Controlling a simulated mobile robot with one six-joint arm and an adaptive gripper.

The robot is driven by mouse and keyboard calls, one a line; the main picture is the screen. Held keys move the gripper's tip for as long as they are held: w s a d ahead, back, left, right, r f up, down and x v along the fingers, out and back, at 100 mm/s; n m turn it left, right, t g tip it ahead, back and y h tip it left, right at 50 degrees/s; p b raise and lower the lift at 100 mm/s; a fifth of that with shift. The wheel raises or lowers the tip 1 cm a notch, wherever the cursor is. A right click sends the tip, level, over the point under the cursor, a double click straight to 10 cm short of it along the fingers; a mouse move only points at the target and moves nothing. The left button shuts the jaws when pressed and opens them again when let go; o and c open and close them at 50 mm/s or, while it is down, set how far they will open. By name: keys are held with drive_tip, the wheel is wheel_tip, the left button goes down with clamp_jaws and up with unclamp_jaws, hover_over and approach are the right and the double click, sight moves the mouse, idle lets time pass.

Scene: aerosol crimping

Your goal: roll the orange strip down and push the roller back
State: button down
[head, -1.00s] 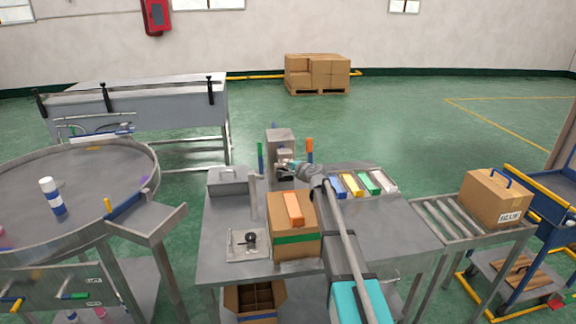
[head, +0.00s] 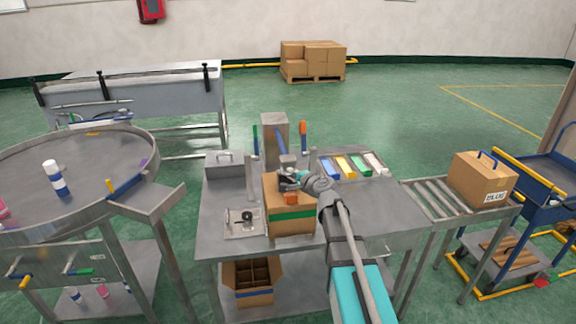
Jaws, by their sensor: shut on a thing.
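The orange strip (head: 291,198) lies on top of the brown cardboard box (head: 293,226), near its front edge. Its far part is hidden by my gripper. My gripper (head: 288,180) is over the box top, at the far part of the strip. It is shut on a small grey thing, which I take to be the roller (head: 288,161). Whether the roller touches the strip cannot be told. A green band (head: 293,212) runs across the box's front face.
A grey post (head: 274,135) stands behind the box, with green (head: 255,139) and orange (head: 303,135) upright handles beside it. Colored blocks lie in a tray (head: 350,165) to the right. A clamp plate (head: 243,223) and a metal box (head: 224,164) are to the left.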

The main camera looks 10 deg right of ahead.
drive_tip(key=shift+s, duration=1.75)
drive_tip(key=c, duration=0.7)
unclamp_jaws()
drive_tip(key=shift+o, duration=0.2)
drive_tip(key=shift+w, duration=0.1)
